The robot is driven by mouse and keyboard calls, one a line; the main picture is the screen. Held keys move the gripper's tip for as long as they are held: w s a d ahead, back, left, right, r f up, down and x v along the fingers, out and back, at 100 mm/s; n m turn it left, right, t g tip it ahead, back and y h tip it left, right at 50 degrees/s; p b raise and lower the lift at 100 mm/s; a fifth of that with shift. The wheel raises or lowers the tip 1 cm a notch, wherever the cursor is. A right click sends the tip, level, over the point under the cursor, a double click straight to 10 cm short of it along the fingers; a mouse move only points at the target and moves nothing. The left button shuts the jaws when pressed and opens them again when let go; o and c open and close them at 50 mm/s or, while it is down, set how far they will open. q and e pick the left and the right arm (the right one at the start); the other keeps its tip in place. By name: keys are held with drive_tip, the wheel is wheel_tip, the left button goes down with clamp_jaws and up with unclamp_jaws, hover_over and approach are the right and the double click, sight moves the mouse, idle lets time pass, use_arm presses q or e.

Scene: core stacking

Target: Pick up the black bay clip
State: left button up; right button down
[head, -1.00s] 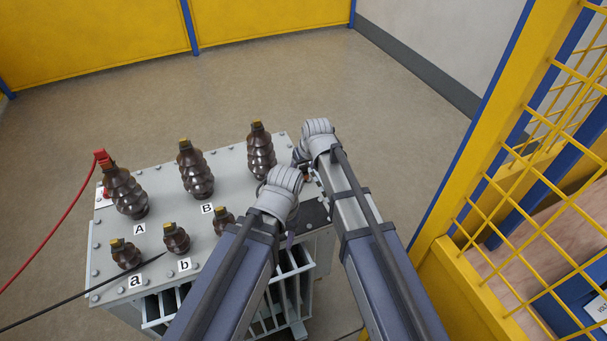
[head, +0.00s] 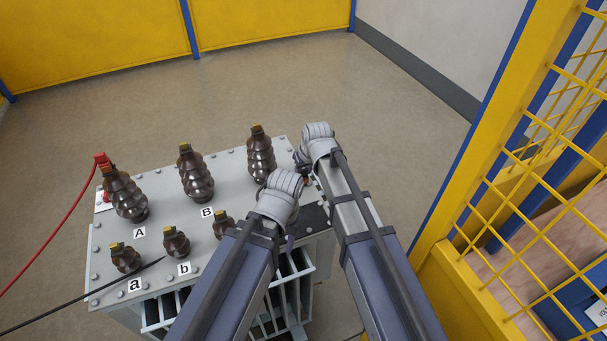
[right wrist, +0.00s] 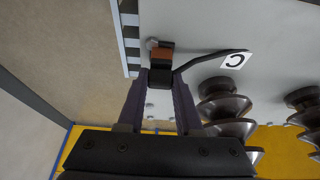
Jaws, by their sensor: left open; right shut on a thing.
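The black bay clip (right wrist: 160,77) is between the two fingers of my right gripper (right wrist: 161,92) in the right wrist view. The gripper is shut on it. A copper-coloured part (right wrist: 161,56) and a bent black strip or lead adjoin the clip, close above the grey transformer lid. In the head view my right gripper (head: 302,162) is at the lid's right edge, and the wrist largely hides it and the clip. My left gripper (head: 290,241) is lower and nearer; its fingers are mostly hidden by its own arm, and it holds nothing that I can see.
Brown ribbed bushings stand on the transformer lid (head: 160,243), including tall ones beside labels A (head: 140,232) and B (head: 207,212). A red clip (head: 101,160) with a red lead sits at the far left. A black lead (head: 80,297) crosses the left front. A yellow mesh fence (head: 520,200) stands right.

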sight(304, 170)
drive_tip(key=shift+r, duration=0.15)
wheel_tip(304, 170, up, 10)
drive_tip(key=p, duration=1)
